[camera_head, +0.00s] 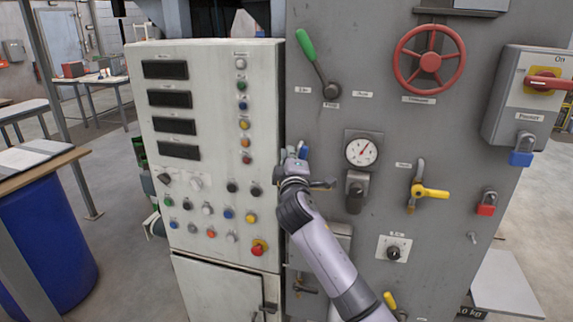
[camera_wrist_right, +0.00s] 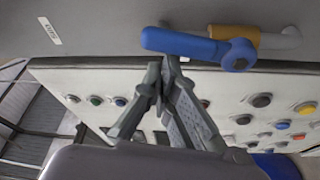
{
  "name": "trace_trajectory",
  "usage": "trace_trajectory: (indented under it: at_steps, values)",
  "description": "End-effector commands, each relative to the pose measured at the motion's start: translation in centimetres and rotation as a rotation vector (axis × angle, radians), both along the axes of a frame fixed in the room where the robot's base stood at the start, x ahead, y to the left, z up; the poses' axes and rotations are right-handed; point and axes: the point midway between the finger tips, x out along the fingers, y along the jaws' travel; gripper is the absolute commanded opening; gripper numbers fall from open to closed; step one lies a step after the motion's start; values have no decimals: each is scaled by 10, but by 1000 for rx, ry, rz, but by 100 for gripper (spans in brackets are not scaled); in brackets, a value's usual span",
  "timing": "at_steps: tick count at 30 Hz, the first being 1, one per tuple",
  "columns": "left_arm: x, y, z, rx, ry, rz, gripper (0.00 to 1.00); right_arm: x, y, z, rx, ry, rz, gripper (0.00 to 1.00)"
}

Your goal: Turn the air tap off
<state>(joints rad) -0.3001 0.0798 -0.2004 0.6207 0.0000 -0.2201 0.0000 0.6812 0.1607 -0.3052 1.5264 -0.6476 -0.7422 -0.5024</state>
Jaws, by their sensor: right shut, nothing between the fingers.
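A tap with a blue lever (camera_wrist_right: 190,44) and a brass-coloured body (camera_wrist_right: 255,38) is on the grey panel in the right wrist view. In that view its lever lies roughly along the panel edge. In the head view only a bit of blue (camera_head: 304,150) shows behind my right gripper (camera_head: 293,158). My right gripper is shut and empty, its fingertips (camera_wrist_right: 166,66) close to the lever; I cannot tell if they touch. A second tap with a yellow lever (camera_head: 432,192) stands farther right. Its lever points right, across the upright pipe. I cannot read which label says air. My left gripper is out of view.
The pale button cabinet (camera_head: 205,110) stands just left of my right gripper. A pressure gauge (camera_head: 361,152), a red handwheel (camera_head: 429,58), a green-handled lever (camera_head: 312,55) and a red-handled switch box (camera_head: 530,105) are on the grey panel. A blue drum (camera_head: 45,235) is at left.

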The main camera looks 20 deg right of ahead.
Motion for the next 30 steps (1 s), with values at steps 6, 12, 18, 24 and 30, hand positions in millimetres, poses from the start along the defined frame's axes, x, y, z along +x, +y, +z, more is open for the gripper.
trace_trajectory:
  at_steps: [6, 12, 18, 24, 30]
  values:
    - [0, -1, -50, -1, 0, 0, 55, -9, -13, -9, 171, -117, -1, 0]
    - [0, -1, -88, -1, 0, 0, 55, -16, -24, -12, 331, -222, -1, 0]
    - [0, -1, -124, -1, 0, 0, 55, -24, -35, -16, 490, -328, 0, 0]
    - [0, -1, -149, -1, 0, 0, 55, -30, -45, -20, 647, -433, -1, 0]
    - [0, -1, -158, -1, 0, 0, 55, -36, -55, -24, 662, -447, -2, 0]
